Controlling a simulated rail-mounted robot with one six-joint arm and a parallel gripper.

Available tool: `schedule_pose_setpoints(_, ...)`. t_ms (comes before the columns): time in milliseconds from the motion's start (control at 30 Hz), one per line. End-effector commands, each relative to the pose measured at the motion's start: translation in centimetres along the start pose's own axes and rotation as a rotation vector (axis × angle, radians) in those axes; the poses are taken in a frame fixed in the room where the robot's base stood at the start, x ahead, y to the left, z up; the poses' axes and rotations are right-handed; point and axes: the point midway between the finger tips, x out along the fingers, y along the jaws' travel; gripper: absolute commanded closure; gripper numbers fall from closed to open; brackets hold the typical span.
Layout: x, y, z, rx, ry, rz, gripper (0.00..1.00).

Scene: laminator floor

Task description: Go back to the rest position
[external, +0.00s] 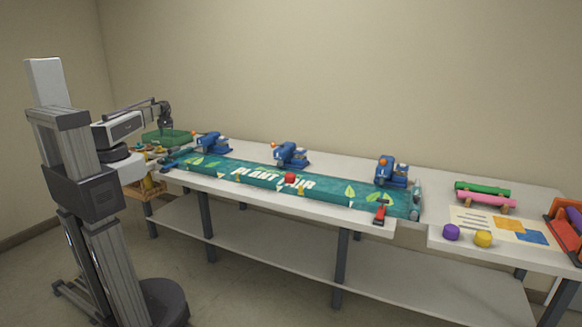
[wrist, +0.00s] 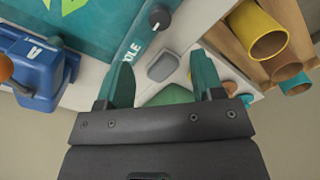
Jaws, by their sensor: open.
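My gripper (external: 167,127) is up above the green crate (external: 180,138) at the left end of the table in the external view. In the wrist view its two teal fingers (wrist: 163,85) are spread apart. No object is held between them. Below and past the gap I see a grey rounded block (wrist: 163,67) and part of a green surface. My column stands at the left, with the arm reaching right toward the table.
Yellow and brown tubes (wrist: 258,32) sit in a wooden rack. The floor before the table is clear right of my base.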

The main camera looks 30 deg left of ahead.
Motion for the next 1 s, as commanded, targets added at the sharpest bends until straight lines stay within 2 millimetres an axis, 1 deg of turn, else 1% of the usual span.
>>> schedule_pose_setpoints(267,0.2,0.0,0.0,0.000,0.000,0.000,0.39)
schedule_pose_setpoints(333,0.2,0.0,0.0,0.032,0.000,0.000,0.39)
schedule_pose_setpoints(367,0.2,-0.3,0.8,0.067,0.000,0.000,0.39)
schedule_pose_setpoints(400,0.2,-0.8,2.9,0.114,0.000,0.000,0.39)
schedule_pose_setpoints(433,0.2,-0.4,4.8,0.160,-0.001,0.000,0.39)
schedule_pose_setpoints(467,0.2,0.4,6.8,0.213,-0.001,0.001,0.39)
schedule_pose_setpoints(500,0.2,1.7,9.8,0.291,-0.001,0.001,0.39)
schedule_pose_setpoints(567,0.2,3.8,14.7,0.419,-0.001,0.001,0.39)
schedule_pose_setpoints(600,0.2,5.1,18.1,0.504,-0.001,0.001,0.39)
schedule_pose_setpoints(667,0.2,6.8,22.9,0.623,-0.001,0.001,0.39)
schedule_pose_setpoints(700,0.2,7.8,25.8,0.691,0.000,0.001,0.39)
schedule_pose_setpoints(733,0.2,8.4,27.6,0.734,0.000,0.001,0.39)
schedule_pose_setpoints(800,0.2,9.7,30.9,0.812,0.000,0.001,0.39)
schedule_pose_setpoints(833,0.2,10.3,31.7,0.837,0.000,0.001,0.39)
schedule_pose_setpoints(900,0.2,11.4,32.6,0.870,0.000,0.001,0.39)
schedule_pose_setpoints(1000,0.2,11.8,32.8,0.879,-0.001,0.001,0.39)
